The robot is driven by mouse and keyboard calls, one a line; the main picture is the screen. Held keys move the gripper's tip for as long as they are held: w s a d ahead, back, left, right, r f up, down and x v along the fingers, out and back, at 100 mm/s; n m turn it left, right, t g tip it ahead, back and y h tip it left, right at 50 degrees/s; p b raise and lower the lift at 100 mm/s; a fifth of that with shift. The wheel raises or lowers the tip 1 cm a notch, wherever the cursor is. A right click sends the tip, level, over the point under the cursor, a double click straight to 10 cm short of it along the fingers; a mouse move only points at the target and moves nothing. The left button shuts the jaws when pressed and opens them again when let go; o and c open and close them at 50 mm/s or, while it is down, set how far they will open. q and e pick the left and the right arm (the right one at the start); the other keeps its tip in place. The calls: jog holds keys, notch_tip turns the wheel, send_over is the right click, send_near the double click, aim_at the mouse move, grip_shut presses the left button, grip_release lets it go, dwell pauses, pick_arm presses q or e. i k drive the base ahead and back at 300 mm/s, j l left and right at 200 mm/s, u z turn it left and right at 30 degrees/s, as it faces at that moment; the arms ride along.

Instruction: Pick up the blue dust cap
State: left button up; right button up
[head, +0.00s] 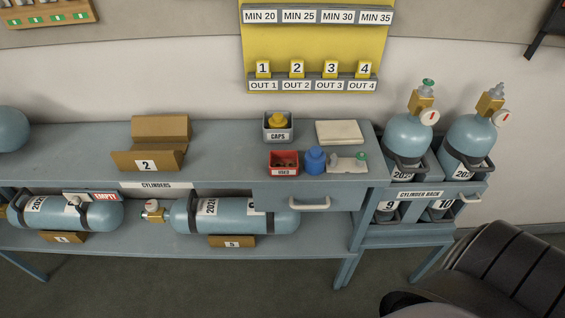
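A small blue object with a rounded, narrower top, which looks like the blue dust cap (315,160), stands upright on the bench top. It is just right of the red bin marked USED (284,170) and left of a small pale block with a green knob (347,164). A grey bin marked CAPS (278,134) behind it holds a yellow cap (277,120). Neither of my grippers is in view, and nothing is touching the blue cap from above.
The blue-grey bench (225,150) has clear top between the cardboard holder marked 2 (150,158) and the bins. A cream pad (339,132) lies behind the cap. Upright cylinders (408,137) stand in a rack at the right. A drawer handle (309,204) sticks out below.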

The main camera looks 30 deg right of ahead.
aim_at(315, 157)
jog(key=z, duration=1.9)
